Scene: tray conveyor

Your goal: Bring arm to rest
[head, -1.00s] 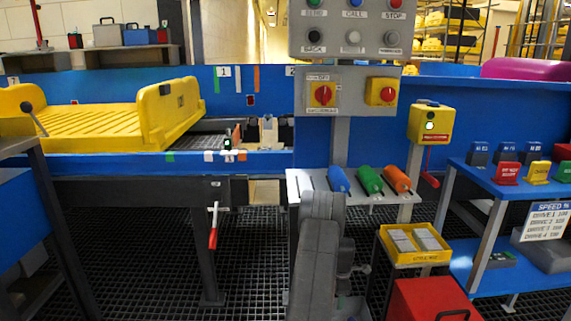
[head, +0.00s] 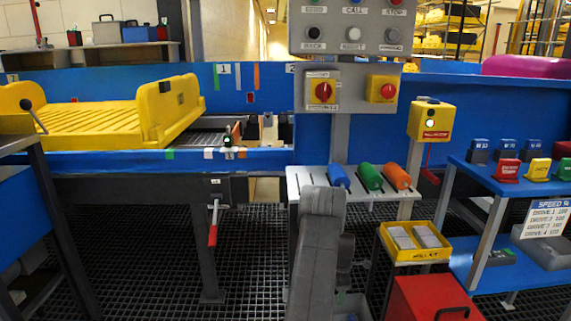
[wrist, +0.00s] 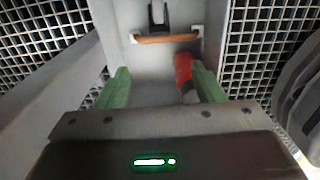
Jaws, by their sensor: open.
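My gripper (wrist: 163,88) shows in the wrist view with two green fingers spread apart. It is open, and no object spans the gap between the fingers. A red cylinder with a grey end (wrist: 184,76) shows close beside the right finger; I cannot tell whether they touch. A grey surface lies beyond the fingers. In the head view my grey arm rises at the bottom centre, in front of the lever shelf. My gripper does not show there.
A yellow tray (head: 85,131) sits on the blue conveyor (head: 110,163) at left. A red-handled lever (head: 213,235) hangs below it. Blue, green and orange handles lie on a grey shelf (head: 300,187). A yellow bin (head: 403,254) and red box (head: 432,299) stand at lower right. Grated floor shows left of my arm.

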